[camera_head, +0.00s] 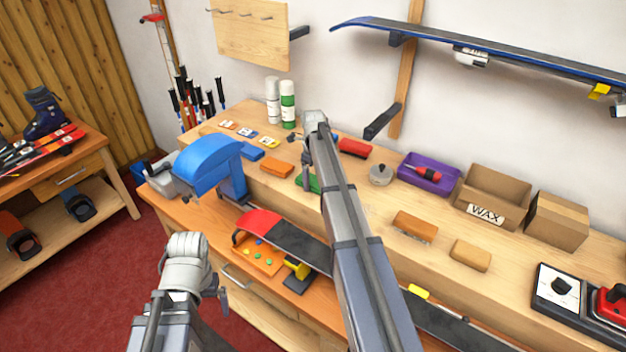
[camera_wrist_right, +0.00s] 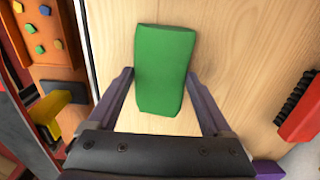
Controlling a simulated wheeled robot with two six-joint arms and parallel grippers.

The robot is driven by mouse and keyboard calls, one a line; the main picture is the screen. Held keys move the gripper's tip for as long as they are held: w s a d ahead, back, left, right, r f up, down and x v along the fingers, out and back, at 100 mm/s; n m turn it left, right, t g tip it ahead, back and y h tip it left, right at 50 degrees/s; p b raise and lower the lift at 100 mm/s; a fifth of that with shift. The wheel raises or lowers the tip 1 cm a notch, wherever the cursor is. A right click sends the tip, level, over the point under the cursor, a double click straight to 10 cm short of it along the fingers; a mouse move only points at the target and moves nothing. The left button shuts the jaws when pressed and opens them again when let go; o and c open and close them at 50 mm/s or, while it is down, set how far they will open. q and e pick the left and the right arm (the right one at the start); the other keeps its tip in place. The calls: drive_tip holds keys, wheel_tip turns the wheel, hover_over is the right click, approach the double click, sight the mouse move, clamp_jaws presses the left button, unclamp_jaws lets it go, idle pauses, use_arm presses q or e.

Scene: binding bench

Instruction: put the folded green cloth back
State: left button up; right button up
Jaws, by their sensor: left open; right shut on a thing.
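The folded green cloth (camera_wrist_right: 164,60) is a flat green block between the two fingers of my right gripper (camera_wrist_right: 160,76), which is shut on it. In the head view the cloth (camera_head: 308,183) shows only in part beside my right arm. It is over or on the pale wooden bench top; I cannot tell whether it touches the wood. My left gripper (camera_head: 221,290) is open and empty, low at the front left, apart from the bench things. Its fingertips are small and partly hidden in the head view.
An orange block (camera_head: 277,168) and a blue machine (camera_head: 208,165) are to the left of the cloth. A red brush (camera_head: 354,148), a grey round tin (camera_head: 381,174) and a purple tray (camera_head: 428,174) stand to the right. A red-tipped ski (camera_head: 262,224) lies in front.

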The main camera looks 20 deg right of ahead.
sight(313, 180)
drive_tip(key=shift+f, duration=0.25)
drive_tip(key=o, duration=1)
drive_tip(key=shift+r, duration=0.1)
drive_tip(key=shift+r, duration=0.1)
wheel_tip(313, 180, up, 12)
drive_tip(key=p, duration=1.2)
wheel_tip(313, 180, down, 12)
drive_tip(key=b, duration=1.2)
